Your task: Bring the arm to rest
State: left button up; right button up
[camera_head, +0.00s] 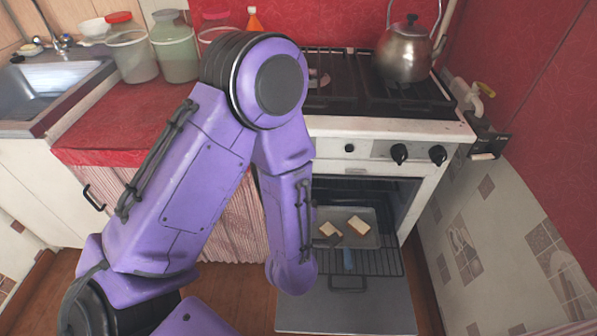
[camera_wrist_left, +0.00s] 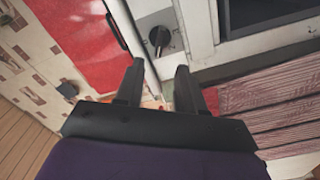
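My left arm (camera_head: 205,170) comes in from the left in the head view. Its elbow is raised in front of the counter and stove, and its forearm hangs down before the open oven. I cannot clearly make out the left gripper in the head view. In the left wrist view the left gripper (camera_wrist_left: 158,69) has its two dark fingers apart, with nothing held between them. A dark round knob (camera_wrist_left: 159,38) on a white front shows beyond the fingertips. My right arm and gripper are not in view.
The oven door (camera_head: 345,308) hangs open. A tray (camera_head: 374,240) with bread slices (camera_head: 358,226) sits on the oven rack (camera_head: 388,263). A metal kettle (camera_head: 404,50) stands on the stove (camera_head: 345,100). Jars (camera_head: 176,52) stand on the red counter (camera_head: 110,118) near the sink (camera_head: 45,92).

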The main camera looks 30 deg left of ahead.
pick_arm(q)
jog(key=shift+s+d, duration=0.3)
jog(key=shift+s, duration=0.3)
jog(key=s+d+f+m+g+h+p, duration=0.1)
jog(key=s+f+m+g+h, duration=0.15)
jog(key=f+m, duration=0.35)
jog(key=s+f+m+g+h+p, duration=0.2)
jog(key=f+m+g+h, duration=0.2)
jog(key=f, duration=0.4)
jog(key=s+a+f+g+p, duration=0.1)
jog(key=s+f, duration=0.3)
jog(key=s, duration=0.4)
jog(key=s+a+f+m+g+p, duration=0.1)
jog(key=s+a+f+g, duration=0.3)
jog(key=s, duration=0.4)
jog(key=shift+g+y, duration=0.35)
